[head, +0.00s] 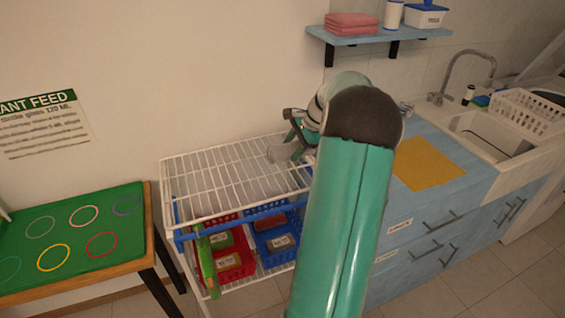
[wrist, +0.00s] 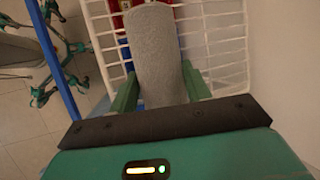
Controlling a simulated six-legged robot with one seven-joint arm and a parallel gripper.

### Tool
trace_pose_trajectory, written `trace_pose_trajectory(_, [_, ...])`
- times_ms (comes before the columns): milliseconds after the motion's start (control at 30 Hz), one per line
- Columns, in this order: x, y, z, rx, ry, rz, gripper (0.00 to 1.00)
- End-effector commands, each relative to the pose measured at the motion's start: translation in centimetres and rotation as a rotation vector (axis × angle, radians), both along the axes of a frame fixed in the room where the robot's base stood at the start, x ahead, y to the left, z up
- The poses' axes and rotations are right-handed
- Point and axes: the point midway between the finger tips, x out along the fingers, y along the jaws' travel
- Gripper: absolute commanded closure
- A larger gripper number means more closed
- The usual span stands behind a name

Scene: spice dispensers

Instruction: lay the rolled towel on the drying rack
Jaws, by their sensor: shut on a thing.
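The rolled towel (wrist: 160,50) is a grey roll, held lengthwise between the two green fingers of my gripper (wrist: 160,88) in the wrist view. In the head view a small grey end of the towel (head: 277,154) shows beside my gripper (head: 295,138), over the right part of the rack. The drying rack (head: 215,178) is a white wire shelf with a blue front rail. It also shows on both sides of the towel in the wrist view (wrist: 220,45). I cannot tell whether the towel touches the wires. My arm hides the rack's right end.
Red (head: 235,262) and blue (head: 277,241) baskets sit below the rack, with a green object (head: 207,265) at the front left. A table with a green mat (head: 75,235) stands left. A blue counter with a yellow mat (head: 427,165) and sink stands right. The rack's left top is clear.

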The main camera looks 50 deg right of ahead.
Motion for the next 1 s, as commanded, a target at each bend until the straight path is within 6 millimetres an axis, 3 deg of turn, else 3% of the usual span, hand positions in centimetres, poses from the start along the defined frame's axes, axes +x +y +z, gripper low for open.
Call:
trace_pose_trajectory(367, [2.7,1.6,-3.8,0.002,-0.001,0.000,0.78])
trace_pose_trajectory(533, [2.7,1.5,-6.3,0.002,0.000,-0.001,0.78])
trace_pose_trajectory(933, [2.7,1.5,-6.8,-0.002,-0.001,-0.001,0.78])
trace_pose_trajectory(967, [2.7,1.5,-6.9,-0.002,-0.001,-0.001,0.48])
trace_pose_trajectory(1000, [2.6,1.5,-6.8,-0.002,-0.001,-0.001,0.40])
